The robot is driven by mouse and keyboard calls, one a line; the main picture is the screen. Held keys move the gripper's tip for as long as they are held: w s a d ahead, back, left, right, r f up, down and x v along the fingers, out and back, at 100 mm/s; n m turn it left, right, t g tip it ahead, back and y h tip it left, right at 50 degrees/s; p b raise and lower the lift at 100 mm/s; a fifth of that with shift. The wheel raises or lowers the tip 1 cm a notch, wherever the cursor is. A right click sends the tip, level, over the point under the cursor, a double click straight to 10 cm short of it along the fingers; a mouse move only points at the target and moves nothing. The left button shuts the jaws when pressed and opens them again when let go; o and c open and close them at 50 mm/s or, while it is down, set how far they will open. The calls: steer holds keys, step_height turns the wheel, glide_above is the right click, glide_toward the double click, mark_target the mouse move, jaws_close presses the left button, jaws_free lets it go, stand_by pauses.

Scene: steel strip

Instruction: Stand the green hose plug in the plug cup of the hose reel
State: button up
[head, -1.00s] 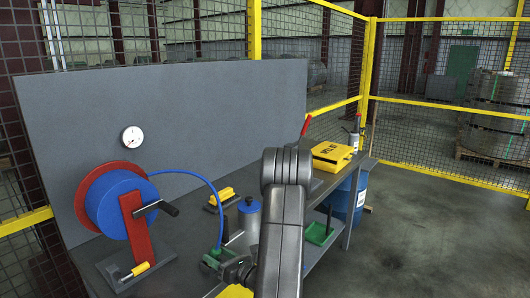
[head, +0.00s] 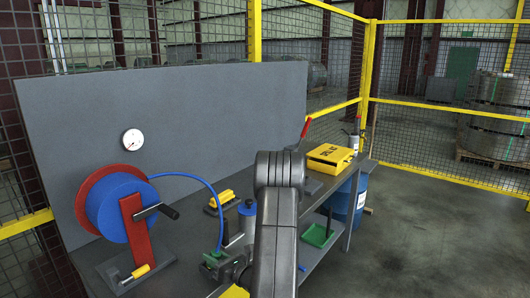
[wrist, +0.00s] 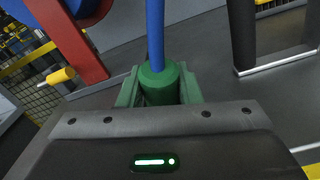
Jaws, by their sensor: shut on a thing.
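The green hose plug (wrist: 160,82) is upright between the green jaw pads of my gripper (wrist: 158,92) in the wrist view, with the blue hose rising from its top. My gripper is shut on it. In the head view my gripper (head: 217,262) holds the plug low over the bench, right of the hose reel, and my arm partly hides that area. The hose reel (head: 122,206) has a blue drum, red flange and red post on a grey base. The hose arches from the reel to the plug. I cannot make out the plug cup.
A yellow-handled part (head: 139,271) sits on the reel's base, and a black crank handle (head: 160,211) juts right from the post. A grey canister with a blue top (head: 247,207) and a yellow block (head: 222,198) stand behind my gripper. A grey panel (head: 200,110) closes the back.

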mark_target(214, 251)
steer(key=shift+r+p, duration=1.3)
steer(key=shift+r, duration=1.25)
steer(key=r+n+g, duration=0.1)
steer(key=a+r+n+g+p, duration=0.1)
steer(key=n+g, duration=0.1)
steer(key=shift+s+a+r+p, duration=0.2)
steer(key=shift+a+r+p, duration=0.1)
steer(key=shift+r+p, duration=0.1)
steer(key=shift+r+n+g, duration=0.35)
steer(key=shift+n+g, duration=0.25)
steer(key=shift+n, duration=0.2)
steer(key=shift+w+r+n+g+h+p, duration=0.1)
steer(key=shift+r+n+g+h+p, duration=0.35)
steer(key=shift+n, duration=0.25)
steer(key=shift+f, duration=0.15)
step_height(214, 251, down, 6)
steer(key=b, duration=0.5)
